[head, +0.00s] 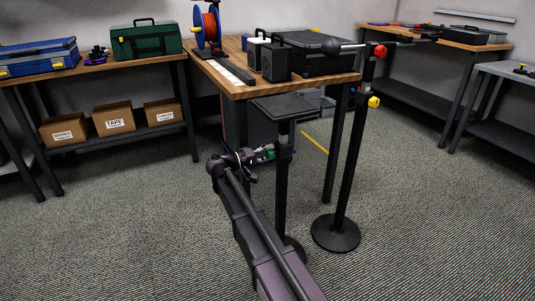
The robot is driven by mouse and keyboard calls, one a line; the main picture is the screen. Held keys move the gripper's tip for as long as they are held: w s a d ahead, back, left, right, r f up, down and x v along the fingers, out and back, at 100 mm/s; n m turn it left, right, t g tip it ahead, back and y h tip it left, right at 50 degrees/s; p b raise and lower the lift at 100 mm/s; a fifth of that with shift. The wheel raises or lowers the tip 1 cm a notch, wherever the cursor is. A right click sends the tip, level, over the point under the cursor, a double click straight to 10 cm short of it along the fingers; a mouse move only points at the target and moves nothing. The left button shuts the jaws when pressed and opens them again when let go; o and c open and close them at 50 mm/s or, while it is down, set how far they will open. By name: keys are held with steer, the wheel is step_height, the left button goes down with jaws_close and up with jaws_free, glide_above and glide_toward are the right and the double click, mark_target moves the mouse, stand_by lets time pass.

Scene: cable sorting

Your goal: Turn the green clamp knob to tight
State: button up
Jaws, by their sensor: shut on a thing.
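The green clamp knob (270,154) shows as a small green patch on the side of a black stand post (282,190), below the stand's small flat black top (285,105). My gripper (263,156) reaches the post from the left, at the end of my dark arm. Its fingers are closed around the green knob and hide most of it. The knob's marking and how tight it is cannot be made out.
A second black stand (350,170) with a round base, a red knob (380,51) and a yellow knob (374,101) stands close on the right. A wooden table (235,88) with a cable reel (207,27) and cases is behind. Carpet is open at left and right.

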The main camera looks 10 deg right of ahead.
steer(key=o, duration=1.1)
steer(key=shift+s+d, duration=0.1)
steer(key=shift+o, duration=0.2)
steer(key=shift+a, duration=0.25)
steer(key=shift+s+a, duration=0.1)
steer(key=shift+a, duration=0.45)
steer(key=v, duration=1)
steer(key=shift+s+a, duration=0.15)
steer(key=shift+a, duration=0.1)
